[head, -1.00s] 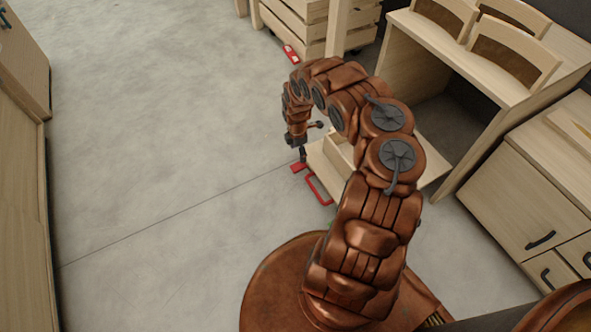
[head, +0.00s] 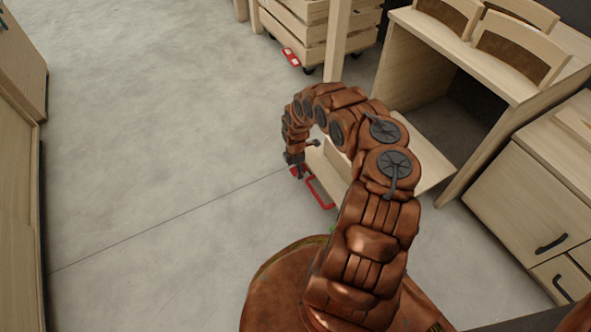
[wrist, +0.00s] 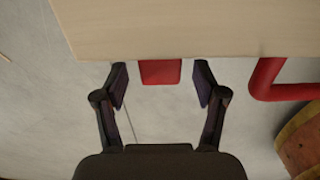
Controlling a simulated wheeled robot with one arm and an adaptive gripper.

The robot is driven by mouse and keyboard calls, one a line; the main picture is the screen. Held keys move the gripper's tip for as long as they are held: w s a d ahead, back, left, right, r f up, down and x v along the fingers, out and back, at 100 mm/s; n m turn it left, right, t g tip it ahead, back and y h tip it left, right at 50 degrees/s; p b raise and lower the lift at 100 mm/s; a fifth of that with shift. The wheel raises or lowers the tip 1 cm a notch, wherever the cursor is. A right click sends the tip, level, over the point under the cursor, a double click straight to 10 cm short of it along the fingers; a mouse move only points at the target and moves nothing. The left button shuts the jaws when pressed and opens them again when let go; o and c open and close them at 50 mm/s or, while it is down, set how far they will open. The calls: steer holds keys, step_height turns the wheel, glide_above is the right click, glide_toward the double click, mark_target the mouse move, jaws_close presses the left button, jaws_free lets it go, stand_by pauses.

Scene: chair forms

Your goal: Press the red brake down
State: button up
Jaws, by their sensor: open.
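A small red brake pedal (head: 293,171) sticks out low from the near end of a pale wooden cart (head: 314,160). In the head view my gripper (head: 299,173) is right at it and hides part of it. In the wrist view my gripper (wrist: 160,86) is open and empty. The red brake pedal (wrist: 160,72) shows between the fingertips, under the edge of the wooden panel (wrist: 180,30). I cannot tell whether the fingers touch it. A red bar handle (head: 320,196) is fixed to the cart beside the pedal, and it also shows in the wrist view (wrist: 272,87).
A slatted crate trolley (head: 300,30) with another red brake (head: 291,57) stands at the back. A wooden desk (head: 480,75) and a drawer cabinet (head: 520,205) are on the right. A wooden cabinet (head: 18,200) lines the left. The grey floor between is clear.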

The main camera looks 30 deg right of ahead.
jaws_close()
stand_by(0.6)
